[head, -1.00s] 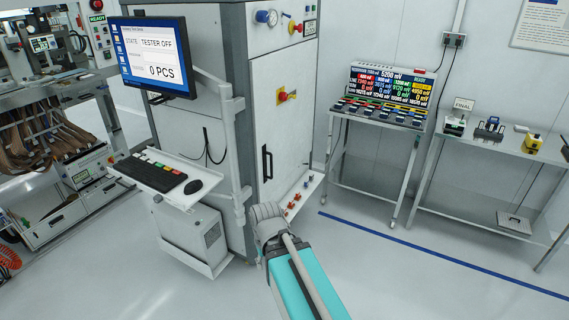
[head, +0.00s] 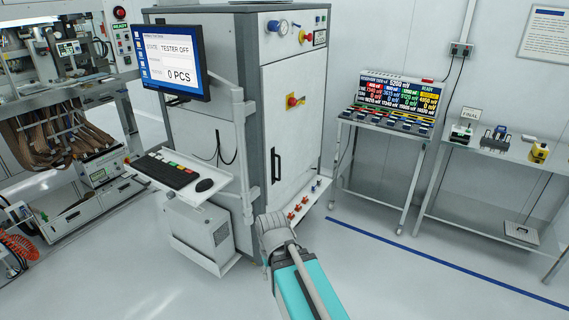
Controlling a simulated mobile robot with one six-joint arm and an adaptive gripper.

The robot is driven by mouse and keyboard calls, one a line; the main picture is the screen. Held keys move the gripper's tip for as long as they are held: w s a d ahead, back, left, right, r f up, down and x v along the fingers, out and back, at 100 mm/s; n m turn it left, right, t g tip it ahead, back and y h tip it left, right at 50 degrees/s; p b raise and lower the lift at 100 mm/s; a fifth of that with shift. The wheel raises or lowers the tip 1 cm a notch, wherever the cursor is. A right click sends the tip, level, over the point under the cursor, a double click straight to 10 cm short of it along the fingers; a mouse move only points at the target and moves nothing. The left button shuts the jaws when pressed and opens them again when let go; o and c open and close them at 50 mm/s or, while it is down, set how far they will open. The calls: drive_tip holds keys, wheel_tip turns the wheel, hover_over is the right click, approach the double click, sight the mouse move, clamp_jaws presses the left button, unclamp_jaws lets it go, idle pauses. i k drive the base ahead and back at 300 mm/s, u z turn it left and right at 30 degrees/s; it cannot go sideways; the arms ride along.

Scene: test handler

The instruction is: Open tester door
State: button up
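The tester is a tall grey cabinet with a white front. A monitor (head: 167,60) on the cabinet's left side reads TESTER OFF and 0 PCS. My arm, grey and teal, reaches up from the bottom of the head view and ends low in front of the cabinet, below the handle. My gripper's fingers cannot be made out, so its opening is hidden.
A keyboard shelf (head: 149,181) and its post stand left of the door. A low ledge with red and blue fittings (head: 299,207) juts out under the door. A trolley with meters (head: 384,123) and a side table (head: 525,152) stand right. Floor in front right is open.

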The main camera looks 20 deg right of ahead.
sight(293, 141)
drive_tip(key=u, duration=0.1)
drive_tip(key=i, duration=0.95)
drive_tip(key=z, duration=0.05)
